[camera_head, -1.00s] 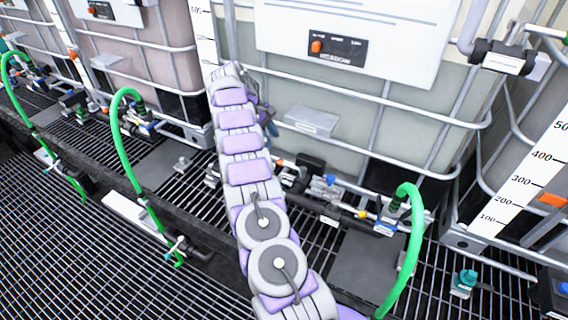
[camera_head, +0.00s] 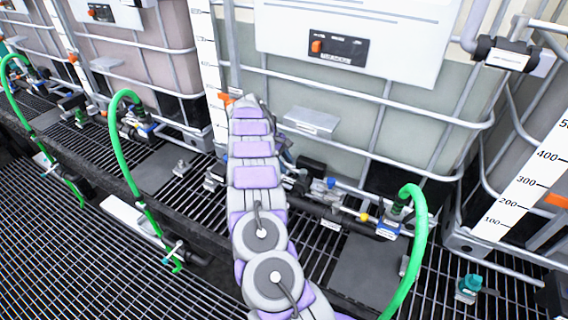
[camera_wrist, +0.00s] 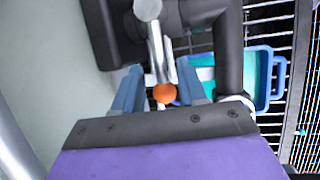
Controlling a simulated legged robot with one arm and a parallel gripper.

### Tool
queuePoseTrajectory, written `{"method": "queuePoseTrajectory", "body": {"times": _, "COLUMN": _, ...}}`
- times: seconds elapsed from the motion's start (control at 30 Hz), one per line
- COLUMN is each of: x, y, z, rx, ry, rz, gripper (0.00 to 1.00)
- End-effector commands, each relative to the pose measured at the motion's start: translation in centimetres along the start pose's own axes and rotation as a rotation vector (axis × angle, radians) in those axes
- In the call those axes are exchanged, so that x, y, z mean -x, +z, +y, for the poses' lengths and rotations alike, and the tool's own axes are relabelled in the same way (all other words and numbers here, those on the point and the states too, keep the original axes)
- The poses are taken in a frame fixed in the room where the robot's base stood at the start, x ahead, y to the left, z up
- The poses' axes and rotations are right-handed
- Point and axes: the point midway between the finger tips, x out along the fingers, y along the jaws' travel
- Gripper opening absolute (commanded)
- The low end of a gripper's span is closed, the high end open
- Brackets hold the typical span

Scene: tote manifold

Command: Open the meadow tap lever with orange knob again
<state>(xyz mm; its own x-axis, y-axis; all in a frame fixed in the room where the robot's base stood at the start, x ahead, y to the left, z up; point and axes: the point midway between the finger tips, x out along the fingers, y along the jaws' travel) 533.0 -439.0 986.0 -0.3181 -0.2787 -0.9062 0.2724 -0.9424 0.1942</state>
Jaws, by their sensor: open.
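The tap lever's orange knob (camera_wrist: 165,93) shows in the wrist view at the end of a silver lever (camera_wrist: 156,50). It lies between the two blue fingers of my open gripper (camera_wrist: 160,88), with room visible on both sides; I cannot tell whether either finger touches it. The lever runs up the picture from the knob to a rounded silver pivot beside dark pipework (camera_wrist: 229,60). In the head view my arm covers the lever and its knob, and my gripper is mostly hidden behind it.
A caged tote (camera_head: 420,110) stands behind my arm, with a dark outlet pipe (camera_head: 335,213) low in front. A green hose (camera_head: 420,235) arches at the right. A teal tray (camera_wrist: 262,75) lies right of the lever in the wrist view. Grating (camera_head: 90,240) spreads at the left.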

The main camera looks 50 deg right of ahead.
Motion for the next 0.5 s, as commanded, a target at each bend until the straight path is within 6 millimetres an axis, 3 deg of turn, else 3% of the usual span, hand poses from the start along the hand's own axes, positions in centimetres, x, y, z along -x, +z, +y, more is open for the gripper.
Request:
{"method": "queuePoseTrajectory", "body": {"times": 0.17, "x": 0.03, "y": -0.01, "z": 0.00, "rx": 0.000, "ry": 0.000, "rz": 0.000, "gripper": 0.41}}
{"method": "queuePoseTrajectory", "body": {"times": 0.5, "x": 0.03, "y": -0.02, "z": 0.01, "rx": 0.000, "ry": 0.000, "rz": 0.000, "gripper": 0.10}}
